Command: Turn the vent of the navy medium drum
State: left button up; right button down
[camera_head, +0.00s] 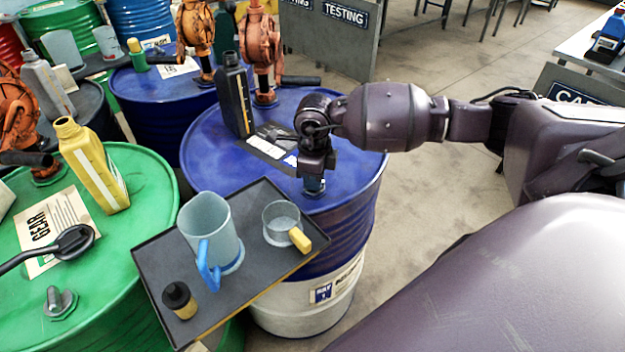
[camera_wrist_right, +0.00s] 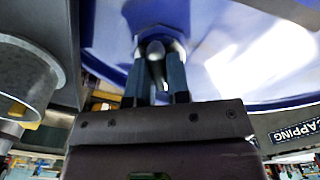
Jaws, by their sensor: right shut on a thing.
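The navy drum (camera_head: 215,165) stands in the middle of the head view, with a blue top and a white lower band. My right gripper (camera_head: 313,188) points down at the near right part of its top. The gripper is shut on the vent, a small grey metal fitting (camera_wrist_right: 155,50) that shows between the two fingers in the right wrist view. In the head view the gripper mostly hides the vent. My left gripper is in neither view.
A dark tray (camera_head: 240,305) at the drum's near left holds a blue-handled jug (camera_head: 208,225), a yellow-handled cup (camera_head: 281,220) and a small black-capped bottle (camera_head: 179,299). A black bottle (camera_head: 235,98) and orange pump (camera_head: 262,45) stand behind. A green drum (camera_head: 140,200) is at left.

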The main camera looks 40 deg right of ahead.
jog(key=shift+f+n+b, duration=0.1)
jog(key=shift+n+b, duration=0.3)
jog(key=shift+n, duration=0.5)
jog(key=n+b, duration=0.1)
jog(key=n, duration=0.1)
jog(key=shift+n, duration=0.3)
jog(key=shift+n+b, duration=0.35)
jog(key=shift+n, duration=0.55)
jog(key=shift+w+n, duration=0.1)
jog(key=shift+n, duration=0.4)
jog(key=shift+r, duration=0.2)
jog(key=c, duration=1.1)
grip_release()
notch_tip(320, 180, up, 9)
jog(key=shift+r, duration=0.85)
